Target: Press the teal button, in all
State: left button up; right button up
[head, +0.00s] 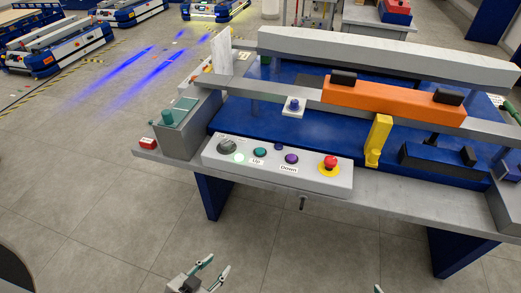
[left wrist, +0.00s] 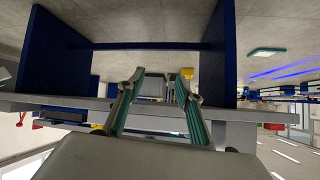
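A grey control box (head: 210,165) sits on the near edge of the cart's frame. On it, a round teal button (head: 260,152) stands by the "Up" label, with a purple button (head: 291,158) by "Down". My left gripper (head: 214,266) is low in the head view, in front of and apart from the box. Its two fingers are spread and empty; they also show spread in the left wrist view (left wrist: 162,80). Only a small tip of my right gripper (head: 378,288) shows at the bottom edge.
A red mushroom button (head: 330,162) on yellow is at the box's right end. A black knob (head: 228,146) and lit pale button (head: 239,158) are at its left. A grey-green unit (head: 170,118) stands left. Floor in front is clear.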

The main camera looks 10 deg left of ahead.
pick_arm(q)
grip_shut()
dwell(1.0)
